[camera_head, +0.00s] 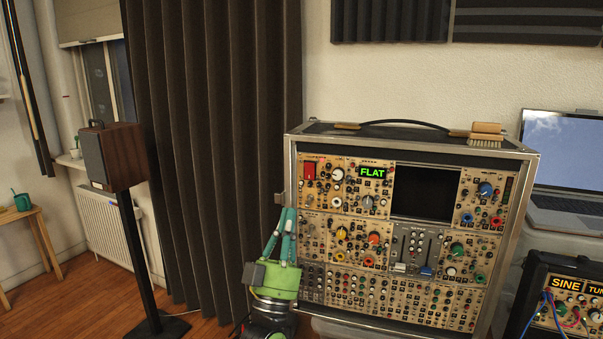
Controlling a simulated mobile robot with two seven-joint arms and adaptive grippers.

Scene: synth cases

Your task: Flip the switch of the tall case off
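The tall case (290,165) is the big upright synth case in the middle, with a metal frame and rows of tan modules. My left gripper (286,211), with teal fingers and a green palm, points up in front of the case's lower left edge. Its fingertips come together with nothing visible between them. They are below and left of the red switch, apart from it. My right gripper is not in view.
A smaller case (535,290) with a SINE display and cables stands at the lower right, below a laptop (566,150). A speaker (112,157) on a stand is at left, before dark curtains (215,130).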

